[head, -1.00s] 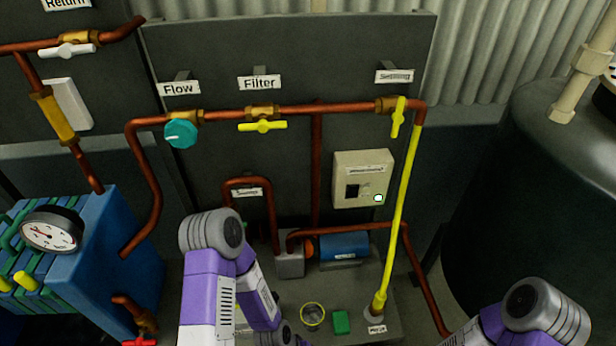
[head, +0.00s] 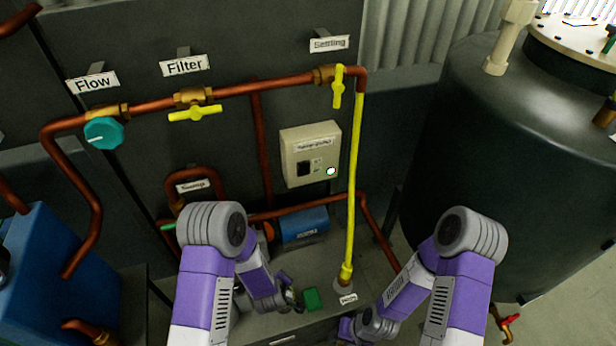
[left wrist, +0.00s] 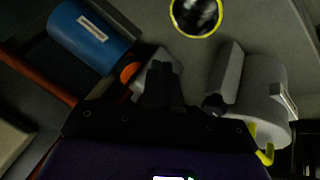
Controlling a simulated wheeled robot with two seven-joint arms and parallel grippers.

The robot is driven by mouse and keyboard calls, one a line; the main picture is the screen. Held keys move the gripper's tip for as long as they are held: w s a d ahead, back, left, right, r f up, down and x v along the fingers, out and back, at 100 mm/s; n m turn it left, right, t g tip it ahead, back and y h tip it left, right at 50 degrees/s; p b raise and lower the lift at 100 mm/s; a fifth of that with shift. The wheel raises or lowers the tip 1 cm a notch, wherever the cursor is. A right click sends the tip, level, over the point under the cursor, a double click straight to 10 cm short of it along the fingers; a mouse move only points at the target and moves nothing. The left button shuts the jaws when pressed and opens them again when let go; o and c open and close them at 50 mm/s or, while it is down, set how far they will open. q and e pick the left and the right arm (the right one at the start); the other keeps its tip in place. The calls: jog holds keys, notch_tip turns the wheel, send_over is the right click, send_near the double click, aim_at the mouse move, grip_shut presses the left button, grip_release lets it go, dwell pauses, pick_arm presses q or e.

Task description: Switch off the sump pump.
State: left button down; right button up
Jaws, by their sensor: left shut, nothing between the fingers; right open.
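The sump pump control box (head: 311,155) is a beige panel on the dark wall board, with a small dark switch (head: 304,169) and a pale green lit lamp (head: 331,170). Its label is too blurred to read surely. The blue pump motor (head: 303,226) lies below it and shows in the left wrist view (left wrist: 91,33). My left gripper (left wrist: 160,75) is shut and empty in the left wrist view, over the bench and apart from the motor. My right gripper (head: 350,328) is low in the head view, below the box; it is open, its fingers hardly visible.
A yellow pipe (head: 352,190) stands upright just right of the box. A copper pipe (head: 240,88) with a yellow valve handle (head: 195,113) and a teal knob (head: 103,133) runs above. A large dark tank (head: 530,150) fills the right side.

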aim_at(305, 167)
pick_arm(q)
jog(key=w+d+r+n+t+y+b, duration=0.1)
jog(key=w+d+r+n+t+y, duration=0.1)
jog(key=w+d+r+n+t, duration=0.3)
jog(key=w+d+r+n+t+y, duration=0.1)
jog(key=w+d+r+t, duration=0.1)
jog(key=w+r, duration=0.4)
jog(key=d+r+n+t+y, duration=0.3)
jog(key=d+r+n, duration=0.3)
jog(key=r, duration=0.5)
jog(key=shift+d+t+b, duration=0.4)
jog(key=shift+t, duration=0.5)
jog(key=b+x, duration=0.1)
jog(key=x, duration=1.2)
jog(key=shift+w+b, duration=0.1)
jog(key=shift+b, duration=0.3)
jog(key=shift+w+a+r, duration=0.15)
jog(key=shift+w, duration=0.2)
